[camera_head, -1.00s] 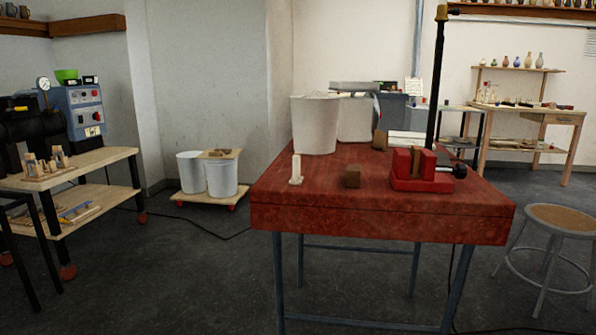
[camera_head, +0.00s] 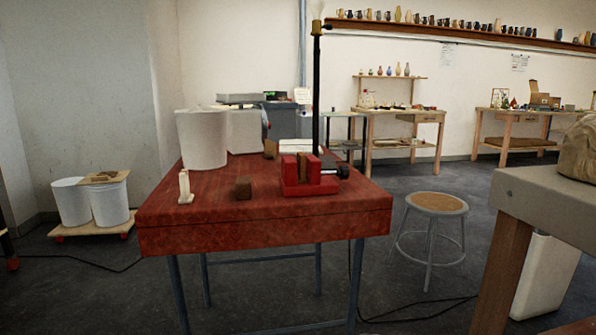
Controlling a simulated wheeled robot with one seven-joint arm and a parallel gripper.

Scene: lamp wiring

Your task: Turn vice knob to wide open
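A red vice (camera_head: 310,187) sits near the right front part of the red table (camera_head: 225,211). Its dark knob (camera_head: 343,171) sticks out at the vice's right side. A brown piece stands between the jaws, and a tall black lamp pole (camera_head: 316,95) rises at the vice. How far the jaws are open is too small to tell. My gripper is not in view.
A stool (camera_head: 436,204) stands right of the table. A grey-topped bench (camera_head: 548,195) is at the right edge. Floor is open between stool and bench.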

